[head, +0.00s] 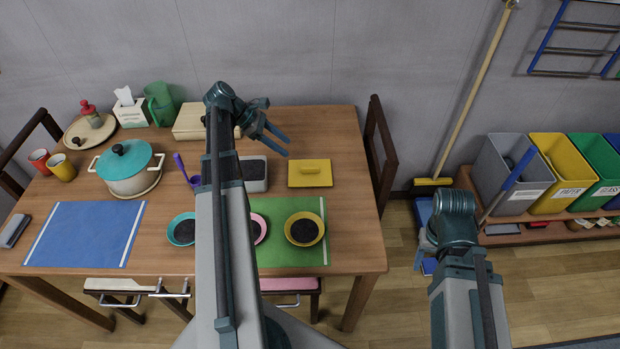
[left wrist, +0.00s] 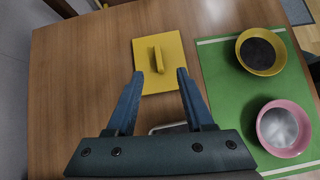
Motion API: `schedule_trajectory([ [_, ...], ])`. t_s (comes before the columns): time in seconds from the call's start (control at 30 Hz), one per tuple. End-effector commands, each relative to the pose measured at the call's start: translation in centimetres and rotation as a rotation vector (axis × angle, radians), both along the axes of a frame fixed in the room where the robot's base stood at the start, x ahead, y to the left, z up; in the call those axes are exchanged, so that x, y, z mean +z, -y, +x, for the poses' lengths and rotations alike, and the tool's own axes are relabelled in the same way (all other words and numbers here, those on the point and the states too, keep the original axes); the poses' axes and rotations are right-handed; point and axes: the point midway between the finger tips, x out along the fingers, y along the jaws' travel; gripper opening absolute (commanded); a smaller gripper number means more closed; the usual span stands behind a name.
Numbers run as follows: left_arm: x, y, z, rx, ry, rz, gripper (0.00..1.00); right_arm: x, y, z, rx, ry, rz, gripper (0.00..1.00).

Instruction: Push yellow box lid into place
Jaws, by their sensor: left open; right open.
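The yellow lid (head: 310,181) is a flat square plate with a raised bar handle, lying on the right part of the table. It also shows in the left wrist view (left wrist: 145,50), just beyond my fingertips. A grey open box (head: 256,186) with dark contents stands left of the lid, apart from it. My left gripper (head: 286,146) is open and empty, above the table by the lid's far left side. In the left wrist view my left gripper (left wrist: 158,73) has its fingers spread, with the handle between their directions.
A green mat (head: 285,256) with a yellow bowl (head: 304,229) and a pink bowl (head: 260,228) lies in front of the lid. A chair (head: 379,150) stands at the table's right edge.

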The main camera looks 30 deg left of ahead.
Motion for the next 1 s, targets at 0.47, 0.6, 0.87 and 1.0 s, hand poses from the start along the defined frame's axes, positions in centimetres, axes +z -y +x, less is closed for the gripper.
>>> schedule_trajectory([
  [0.47,-1.9,-1.2,0.2,0.088,-0.014,-0.053,0.53,-2.5,0.0,0.0,0.000,0.000,0.000,0.53],
  [0.6,-3.9,0.5,1.2,0.088,-0.013,-0.052,0.53,-4.5,0.0,0.0,0.000,0.000,0.000,0.53],
  [0.87,-6.0,2.5,2.4,0.089,-0.014,-0.051,0.53,-6.5,0.0,0.0,0.000,0.000,0.000,0.53],
  [1.0,-6.1,2.8,2.7,0.089,-0.014,-0.051,0.53,-6.7,0.0,0.0,0.001,0.000,0.000,0.53],
])
